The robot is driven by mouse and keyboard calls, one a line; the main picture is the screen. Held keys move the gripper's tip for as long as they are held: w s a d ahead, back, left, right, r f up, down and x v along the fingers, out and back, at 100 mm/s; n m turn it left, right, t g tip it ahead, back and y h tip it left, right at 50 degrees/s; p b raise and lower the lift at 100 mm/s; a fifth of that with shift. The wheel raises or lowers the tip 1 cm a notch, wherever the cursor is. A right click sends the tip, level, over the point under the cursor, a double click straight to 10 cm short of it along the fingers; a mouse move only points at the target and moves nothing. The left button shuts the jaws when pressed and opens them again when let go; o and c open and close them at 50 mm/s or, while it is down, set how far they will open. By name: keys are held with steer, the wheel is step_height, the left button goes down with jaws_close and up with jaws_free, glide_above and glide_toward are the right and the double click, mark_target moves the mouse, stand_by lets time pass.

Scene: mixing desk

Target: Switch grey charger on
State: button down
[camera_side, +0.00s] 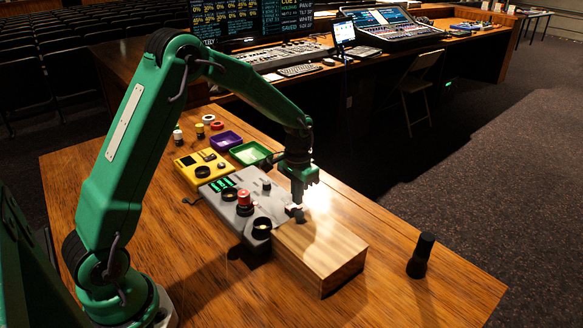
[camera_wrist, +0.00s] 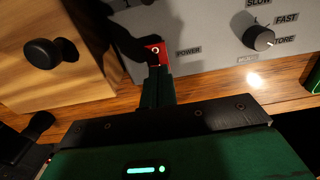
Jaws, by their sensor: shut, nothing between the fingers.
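The grey charger (camera_side: 227,208) lies on the desk in the side view, with a green lit display and several black and red round parts on top. Its grey panel (camera_wrist: 205,50) fills the upper right of the wrist view. A small red switch plate with a pale metal tip (camera_wrist: 155,49) sits left of the word POWER. My gripper (camera_wrist: 157,70) is shut and empty, its fingertips right at the lower edge of the red plate. In the side view my gripper (camera_side: 296,205) is low at the charger's right end. I cannot tell the switch's position.
A wooden box (camera_side: 335,262) stands close beside the charger; its black knob (camera_wrist: 50,53) shows in the wrist view. A yellow box (camera_side: 190,160), a purple tray (camera_side: 225,133) and a green tray (camera_side: 237,158) lie behind. A black cylinder (camera_side: 421,256) stands right. The front desk is clear.

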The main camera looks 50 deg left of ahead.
mark_target(296, 207)
step_height(296, 207, up, 6)
stand_by(1.0)
steer(key=shift+r, duration=0.1)
steer(key=s+d+r+t, duration=0.3)
steer(key=s+d+r, duration=0.1)
steer(key=s+r, duration=0.8)
steer(key=s+d+r+t, duration=0.1)
steer(key=s+t, duration=0.1)
steer(key=s, duration=1)
steer(key=shift+s+d+r+t, duration=0.25)
steer(key=shift+s+t, duration=0.05)
steer(key=shift+s, duration=0.1)
